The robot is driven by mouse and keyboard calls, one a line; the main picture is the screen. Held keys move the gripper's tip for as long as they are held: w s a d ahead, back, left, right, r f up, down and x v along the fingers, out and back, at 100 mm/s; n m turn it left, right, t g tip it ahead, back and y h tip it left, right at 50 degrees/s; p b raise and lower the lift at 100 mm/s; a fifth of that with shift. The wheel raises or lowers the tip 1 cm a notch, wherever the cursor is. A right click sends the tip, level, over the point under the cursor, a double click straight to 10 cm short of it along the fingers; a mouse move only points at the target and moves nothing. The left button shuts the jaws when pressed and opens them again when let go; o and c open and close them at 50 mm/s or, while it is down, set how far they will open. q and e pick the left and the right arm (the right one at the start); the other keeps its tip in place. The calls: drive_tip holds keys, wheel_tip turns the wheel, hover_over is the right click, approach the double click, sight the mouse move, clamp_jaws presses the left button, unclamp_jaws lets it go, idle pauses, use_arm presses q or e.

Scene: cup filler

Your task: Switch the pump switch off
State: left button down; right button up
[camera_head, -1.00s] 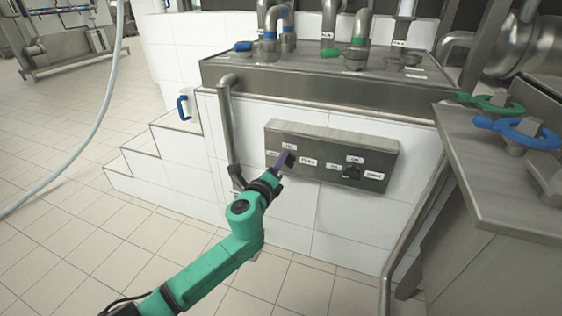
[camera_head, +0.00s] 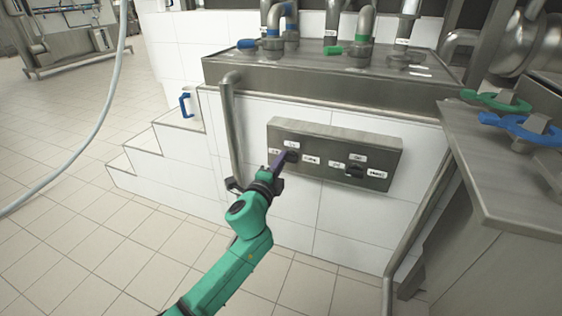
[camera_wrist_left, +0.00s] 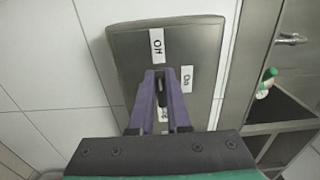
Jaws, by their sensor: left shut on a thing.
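A grey metal switch panel (camera_head: 333,140) is fixed to the white tiled wall and carries two dark knobs with small white labels. The left knob (camera_head: 292,156), which I take as the pump switch, is partly hidden by my gripper. My left gripper (camera_head: 282,160) reaches it from the lower left, its purple fingers shut on it. In the left wrist view the purple fingers (camera_wrist_left: 161,78) close around the dark knob (camera_wrist_left: 162,93), with labels above, right and below; the knob's exact angle is hard to tell. My right gripper is not in view.
The second knob (camera_head: 355,171) sits right of the held one on the panel. A vertical pipe (camera_head: 231,130) stands left of the panel. A steel cabinet (camera_head: 500,190) with green and blue valve handles is at the right.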

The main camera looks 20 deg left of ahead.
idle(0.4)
use_arm(q)
drive_tip(key=c, duration=0.9)
unclamp_jaws()
drive_tip(key=s, duration=0.4)
drive_tip(key=s+p, duration=0.1)
drive_tip(key=s, duration=0.4)
drive_tip(key=s+a, duration=0.1)
drive_tip(key=s, duration=0.4)
drive_tip(key=shift+s, duration=0.25)
